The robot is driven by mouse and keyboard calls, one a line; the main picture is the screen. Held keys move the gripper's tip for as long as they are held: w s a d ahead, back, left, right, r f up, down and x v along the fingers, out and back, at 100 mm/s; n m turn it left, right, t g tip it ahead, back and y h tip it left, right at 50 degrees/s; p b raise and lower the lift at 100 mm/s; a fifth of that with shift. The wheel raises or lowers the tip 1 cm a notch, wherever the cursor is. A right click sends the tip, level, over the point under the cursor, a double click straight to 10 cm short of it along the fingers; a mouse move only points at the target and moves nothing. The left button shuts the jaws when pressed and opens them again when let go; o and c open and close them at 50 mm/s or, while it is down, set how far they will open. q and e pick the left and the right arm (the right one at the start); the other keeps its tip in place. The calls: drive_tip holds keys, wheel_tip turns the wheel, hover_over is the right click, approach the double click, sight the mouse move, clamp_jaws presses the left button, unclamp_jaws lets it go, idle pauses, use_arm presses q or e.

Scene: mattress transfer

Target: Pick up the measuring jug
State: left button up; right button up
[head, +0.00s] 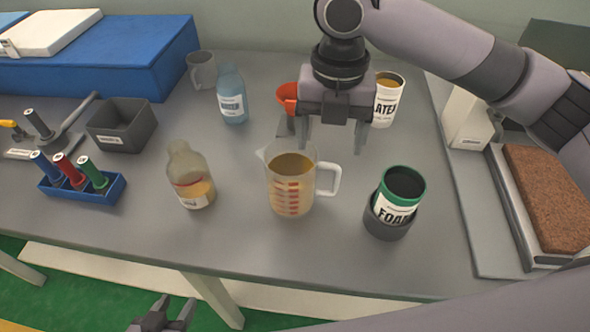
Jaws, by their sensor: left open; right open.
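The measuring jug (290,190) is clear with red markings. It stands upright on the grey table near the middle, holding a yellowish-brown liquid. Its spout is at the left and its white handle is at the right. My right gripper (333,147) is open and empty, fingers pointing down, just above the handle in the picture and apart from the jug. My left gripper (173,303) is open and empty at the bottom edge, in front of the table and away from the jug; only its tip shows.
A bottle (191,178) stands left of the jug. A green-rimmed foam can (400,190) sits in a dark holder at its right. Behind are a blue bottle (232,95), a red funnel (288,97) and a latex tub (387,100). The table in front of the jug is clear.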

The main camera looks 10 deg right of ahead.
sight(329, 164)
drive_tip(key=f, duration=0.2)
drive_tip(key=s+f, duration=0.1)
drive_tip(key=f, duration=0.1)
drive_tip(key=shift+f, duration=1)
drive_tip(key=c, duration=1.3)
drive_tip(key=shift+w+r, duration=0.1)
clamp_jaws()
drive_tip(key=shift+r, duration=0.15)
